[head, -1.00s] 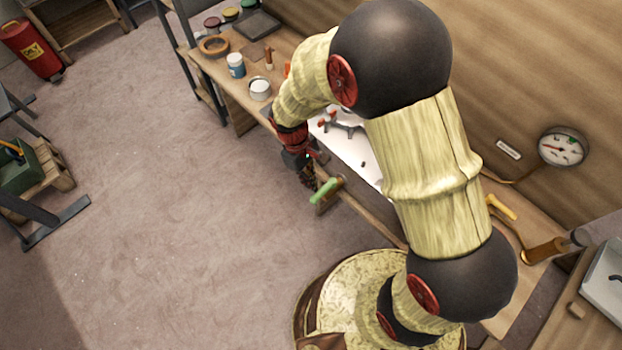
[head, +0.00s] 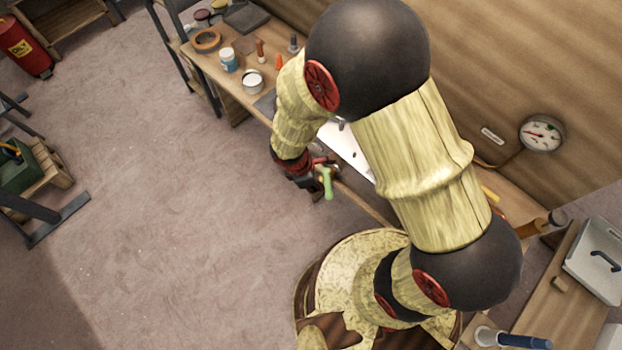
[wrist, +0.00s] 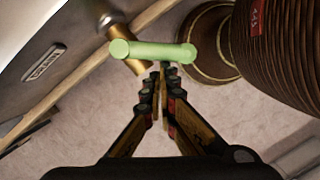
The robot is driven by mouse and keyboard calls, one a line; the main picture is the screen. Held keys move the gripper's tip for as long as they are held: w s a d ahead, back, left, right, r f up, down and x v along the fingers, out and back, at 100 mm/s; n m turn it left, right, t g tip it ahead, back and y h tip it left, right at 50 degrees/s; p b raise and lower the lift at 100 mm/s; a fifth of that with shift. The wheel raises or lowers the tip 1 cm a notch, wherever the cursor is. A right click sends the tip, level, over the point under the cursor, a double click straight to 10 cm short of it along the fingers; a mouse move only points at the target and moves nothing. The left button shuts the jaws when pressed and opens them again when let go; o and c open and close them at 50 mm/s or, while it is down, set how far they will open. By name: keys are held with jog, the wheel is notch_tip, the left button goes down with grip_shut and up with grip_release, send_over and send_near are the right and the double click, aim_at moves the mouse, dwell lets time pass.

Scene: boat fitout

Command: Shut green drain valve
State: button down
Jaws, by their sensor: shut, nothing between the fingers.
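The green drain valve handle (head: 327,184) sticks out at the bench's front edge in the head view. In the wrist view the green handle (wrist: 152,52) lies nearly level across the top middle, in front of a brass valve stem (wrist: 122,48). My gripper (wrist: 162,72) is shut and empty, its fingertips just below the handle's middle-right part. Whether they touch the handle I cannot tell. In the head view my gripper (head: 316,175) is close beside the handle on its left, and my arm hides part of the bench behind.
The wooden bench (head: 222,75) carries a white cup (head: 252,82), a blue-and-white jar (head: 228,60) and small tools. A round gauge (head: 541,133) is on the wall at right. The floor (head: 170,200) left of the bench is open.

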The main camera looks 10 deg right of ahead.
aim_at(328, 189)
jog(key=d+n, duration=0.1)
jog(key=n, duration=0.1)
jog(key=s+d+n+t, duration=0.1)
jog(key=n, duration=0.2)
jog(key=shift+s+d+n, duration=0.3)
jog(key=shift+d+n, duration=0.1)
jog(key=shift+d, duration=0.35)
jog(key=shift+d, duration=0.1)
jog(key=shift+f, duration=0.1)
